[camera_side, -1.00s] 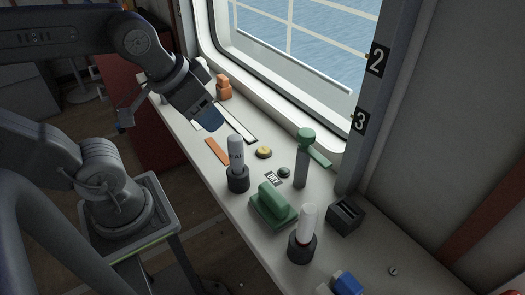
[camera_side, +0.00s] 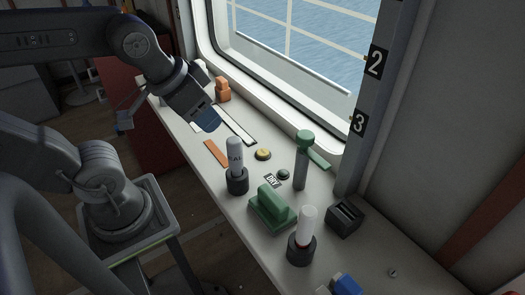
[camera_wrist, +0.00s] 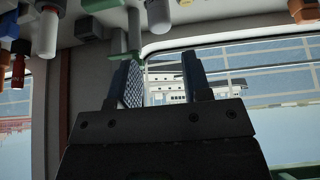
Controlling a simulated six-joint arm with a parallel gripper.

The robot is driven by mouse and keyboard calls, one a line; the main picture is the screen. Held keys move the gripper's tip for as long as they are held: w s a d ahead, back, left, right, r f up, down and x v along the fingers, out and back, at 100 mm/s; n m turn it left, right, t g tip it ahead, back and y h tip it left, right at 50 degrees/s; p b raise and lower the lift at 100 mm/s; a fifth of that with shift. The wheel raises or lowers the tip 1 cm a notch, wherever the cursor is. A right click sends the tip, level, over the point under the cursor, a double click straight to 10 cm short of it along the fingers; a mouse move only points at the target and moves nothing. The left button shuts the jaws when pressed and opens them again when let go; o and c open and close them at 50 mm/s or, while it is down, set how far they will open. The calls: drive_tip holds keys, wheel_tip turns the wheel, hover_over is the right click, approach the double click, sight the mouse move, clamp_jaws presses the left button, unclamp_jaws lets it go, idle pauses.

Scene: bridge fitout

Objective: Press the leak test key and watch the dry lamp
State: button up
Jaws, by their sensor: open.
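A round yellow button (camera_side: 263,154), which I take for the leak test key, sits on the white bench near its middle. A small dark green round lamp (camera_side: 284,174) is right of it, beside a plate reading DRY (camera_side: 272,180). The lamp looks dark, with no clear glow. My gripper (camera_side: 208,121) is above the bench, left of the button and apart from it. In the wrist view my gripper (camera_wrist: 160,80) is open, with nothing between its two fingers.
A black slotted box (camera_side: 344,217) is farther right. An orange strip (camera_side: 216,152) lies near my gripper. The window (camera_side: 290,70) runs behind.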

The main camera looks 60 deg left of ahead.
clamp_jaws()
idle(1.4)
